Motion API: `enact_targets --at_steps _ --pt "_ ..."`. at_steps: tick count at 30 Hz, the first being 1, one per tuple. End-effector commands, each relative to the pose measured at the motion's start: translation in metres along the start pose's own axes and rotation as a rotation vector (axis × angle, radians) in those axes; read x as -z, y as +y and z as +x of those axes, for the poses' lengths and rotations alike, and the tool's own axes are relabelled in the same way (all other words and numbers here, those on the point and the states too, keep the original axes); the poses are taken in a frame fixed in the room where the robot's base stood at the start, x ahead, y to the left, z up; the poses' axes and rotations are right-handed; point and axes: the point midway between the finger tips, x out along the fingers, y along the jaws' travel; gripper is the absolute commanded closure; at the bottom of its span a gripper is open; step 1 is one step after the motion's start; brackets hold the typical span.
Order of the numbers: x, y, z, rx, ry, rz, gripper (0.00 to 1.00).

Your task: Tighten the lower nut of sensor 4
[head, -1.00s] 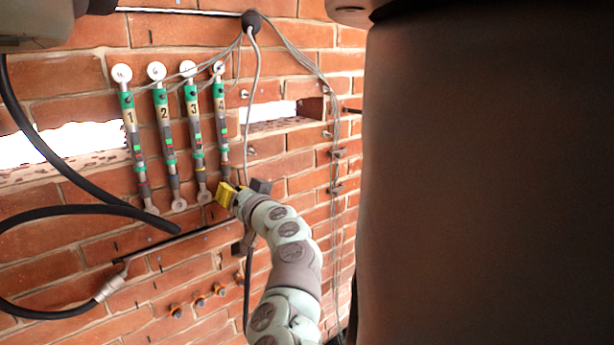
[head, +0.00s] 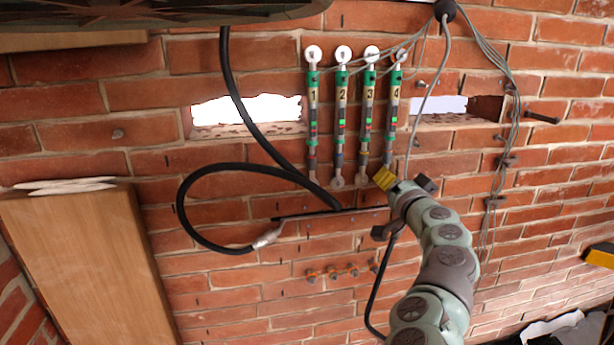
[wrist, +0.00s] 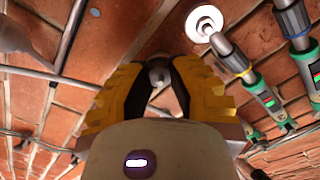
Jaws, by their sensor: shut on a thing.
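Four green and grey sensors hang upright on the brick wall in the head view, numbered 1 to 4 from left to right. Sensor 4 (head: 393,95) is the rightmost, with a white disc at its top. My gripper (head: 383,178) has yellow jaws and is at the lower end of sensor 4, hiding that end in the head view. In the wrist view the jaws (wrist: 158,76) are shut on a small grey piece, the lower nut (wrist: 158,72). A neighbouring sensor with a yellow ring, apparently sensor 3 (wrist: 262,92), shows to the right, its white end disc clear of the jaws.
A thick black hose (head: 183,205) loops on the left, and a dark bar (head: 325,213) runs below the sensors. Thin grey cables (head: 487,60) hang on the right. Several orange-tipped pegs (head: 331,272) project below. A wooden board (head: 85,265) stands at lower left.

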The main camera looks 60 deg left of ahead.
Motion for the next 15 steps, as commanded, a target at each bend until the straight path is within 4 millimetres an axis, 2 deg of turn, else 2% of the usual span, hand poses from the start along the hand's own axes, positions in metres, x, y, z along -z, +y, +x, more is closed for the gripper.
enact_targets --at_steps 1,2,6,15 --pt "0.0011 -0.0004 0.0 0.001 0.003 0.0 1.0" --pt "0.0011 -0.0004 0.0 0.001 0.003 0.0 0.77" --pt "0.0007 -0.0004 0.0 0.0 0.002 -0.001 0.63" --pt "0.0001 -0.0002 -0.0005 0.0 0.001 -0.001 0.61"
